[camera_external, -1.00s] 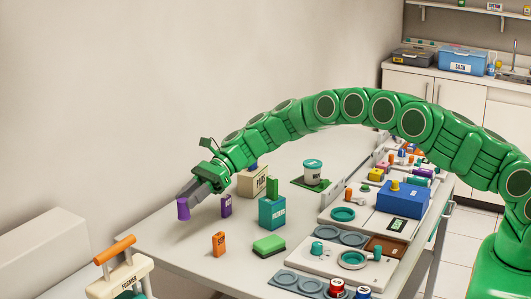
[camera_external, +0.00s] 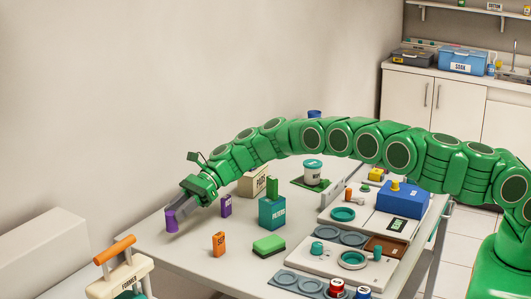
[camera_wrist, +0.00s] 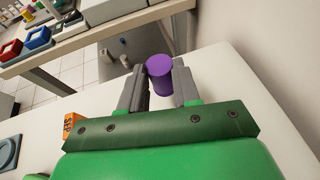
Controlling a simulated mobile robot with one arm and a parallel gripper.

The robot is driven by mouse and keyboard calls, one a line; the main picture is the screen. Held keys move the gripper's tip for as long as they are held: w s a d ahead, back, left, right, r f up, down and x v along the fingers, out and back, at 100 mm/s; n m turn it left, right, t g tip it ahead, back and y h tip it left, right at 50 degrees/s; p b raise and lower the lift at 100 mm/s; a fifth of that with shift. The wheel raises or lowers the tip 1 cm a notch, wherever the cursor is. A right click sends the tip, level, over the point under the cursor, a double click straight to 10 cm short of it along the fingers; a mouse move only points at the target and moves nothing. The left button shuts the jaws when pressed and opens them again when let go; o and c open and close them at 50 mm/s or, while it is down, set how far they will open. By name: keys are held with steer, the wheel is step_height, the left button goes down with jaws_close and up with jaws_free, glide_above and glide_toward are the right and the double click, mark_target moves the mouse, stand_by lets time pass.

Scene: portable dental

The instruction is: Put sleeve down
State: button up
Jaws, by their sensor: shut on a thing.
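The sleeve appears to be the purple cylinder (camera_external: 171,220), at the far left end of the table (camera_external: 190,262). My gripper (camera_external: 177,213) is shut on it, with grey fingers on either side. In the wrist view the purple sleeve (camera_wrist: 160,72) sits between the two fingertips (camera_wrist: 160,85), its round end facing the camera. In the external view the sleeve is low and close to the tabletop. I cannot tell whether its base touches the table.
A purple box (camera_external: 226,206), an orange box (camera_external: 219,244), a teal FILTERS box (camera_external: 272,212) and a green sponge block (camera_external: 269,246) stand to the right. A cream caddy with an orange handle (camera_external: 115,250) is at the front left. The tabletop around the sleeve is clear.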

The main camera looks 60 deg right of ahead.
steer(key=shift+f, duration=0.15)
step_height(320, 180, down, 2)
steer(key=shift+w+a+f, duration=0.1)
steer(key=shift+w+a, duration=0.05)
steer(key=shift+f, duration=0.55)
steer(key=shift+f, duration=0.1)
steer(key=o, duration=1)
